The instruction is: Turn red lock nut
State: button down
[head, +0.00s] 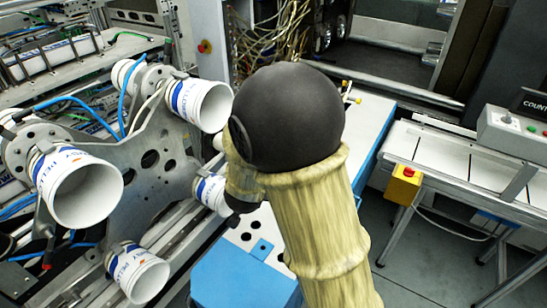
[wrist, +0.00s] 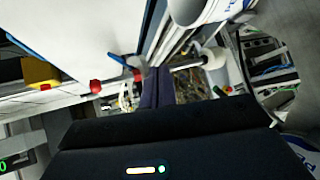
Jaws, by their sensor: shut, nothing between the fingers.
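In the wrist view my gripper (wrist: 157,74) shows as dark fingers closed together, with nothing held between them. A small round red part (wrist: 95,86) lies left of the fingers, beside the edge of a white panel. A second red part (wrist: 137,75), by the end of a blue lever (wrist: 118,61), is closer to the fingertips and partly hidden by them. I cannot tell which of the two is the red lock nut, or whether the fingers touch either. In the head view my arm covers the gripper and the area around it.
White cups (head: 82,188) on a metal bracket (head: 155,160) stand at left. A blue and white bench (head: 240,275) lies behind my arm. A yellow box with a red button (head: 403,185) hangs on the conveyor (head: 450,160) at right. Open floor shows at lower right.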

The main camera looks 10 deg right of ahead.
jog(key=m+h, duration=0.1)
jog(key=h, duration=0.2)
jog(key=s+a+r+m+t+h, duration=0.1)
jog(key=m+h, duration=0.1)
jog(key=h, duration=0.1)
jog(key=a+r+m+t+h, duration=0.1)
jog(key=h, duration=0.3)
jog(key=shift+s+r+m, duration=0.15)
jog(key=shift+s+m, duration=0.05)
jog(key=shift+m, duration=0.1)
jog(key=p+x, duration=0.2)
jog(key=x, duration=1.2)
jog(key=shift+r, duration=0.15)
jog(key=shift+w+r+p, duration=0.1)
jog(key=shift+w+p, duration=0.05)
jog(key=shift+p, duration=0.45)
